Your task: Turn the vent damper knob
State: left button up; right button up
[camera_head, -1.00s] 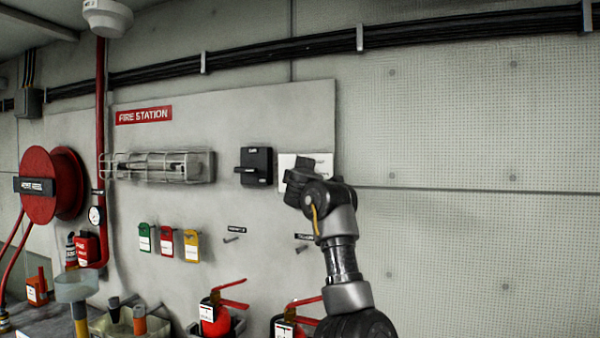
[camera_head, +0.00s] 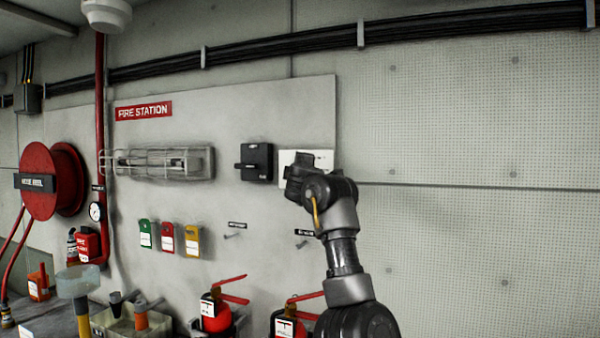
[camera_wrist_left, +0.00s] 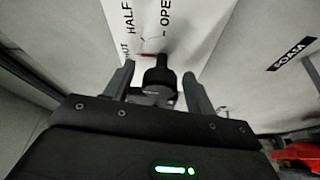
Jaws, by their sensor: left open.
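The vent damper knob (camera_wrist_left: 160,78) is a dark round knob on a white plate (camera_wrist_left: 180,25). The plate is printed with HALF and OPE..., plus a partly hidden word. My left gripper (camera_wrist_left: 158,88) is open, with one finger on each side of the knob; I cannot tell whether either touches it. In the head view my left gripper (camera_head: 298,180) is at the white plate (camera_head: 322,158) on the wall panel and hides the knob.
A black switch box (camera_head: 258,163) is just left of the plate. A caged lamp (camera_head: 165,162), coloured tags (camera_head: 167,238) and red extinguishers (camera_head: 213,312) are left and below. A hose reel (camera_head: 40,182) is far left. The wall to the right is clear.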

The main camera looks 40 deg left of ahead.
pick_arm(q)
jog(key=b+v, duration=0.4)
jog(key=v, duration=0.7)
jog(key=shift+w, duration=0.1)
